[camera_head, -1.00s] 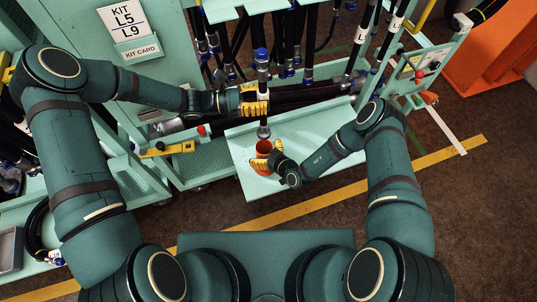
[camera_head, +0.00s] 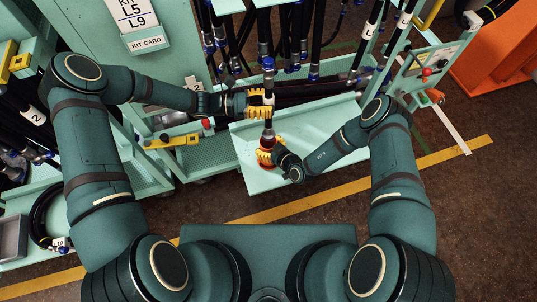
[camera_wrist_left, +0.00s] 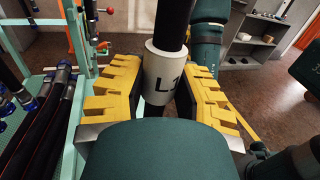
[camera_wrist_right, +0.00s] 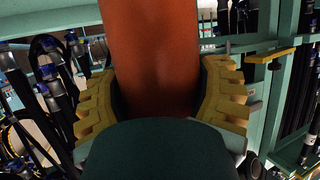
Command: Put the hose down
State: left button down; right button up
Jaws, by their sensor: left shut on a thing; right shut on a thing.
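A black hose (camera_head: 268,84) with a blue cap (camera_head: 268,63) at its upper end stands nearly upright in the head view. My left gripper (camera_head: 261,104) is shut on it at mid-length. In the left wrist view, a white label (camera_wrist_left: 165,66) reading "L1" shows on the hose between the fingers. An orange-red cup (camera_head: 267,143) is below the hose. My right gripper (camera_head: 270,158) is shut around this cup, which fills the right wrist view (camera_wrist_right: 150,45) between the fingers. The hose's lower end is at the cup's mouth; how deep it sits is hidden.
A pale green tray (camera_head: 310,142) lies under the grippers, mostly bare. Behind, several hoses with blue fittings hang from a rack (camera_head: 230,5). A yellow tool (camera_head: 172,141) lies on the shelf at left. An orange bin (camera_head: 495,55) stands far right.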

aim_at(268, 137)
pick_arm(q)
notch_tip(268, 137, down, 19)
jog(key=shift+r, duration=0.15)
dwell(0.4)
jog(key=shift+f, duration=0.2)
jog(key=c, duration=0.8)
grip_release()
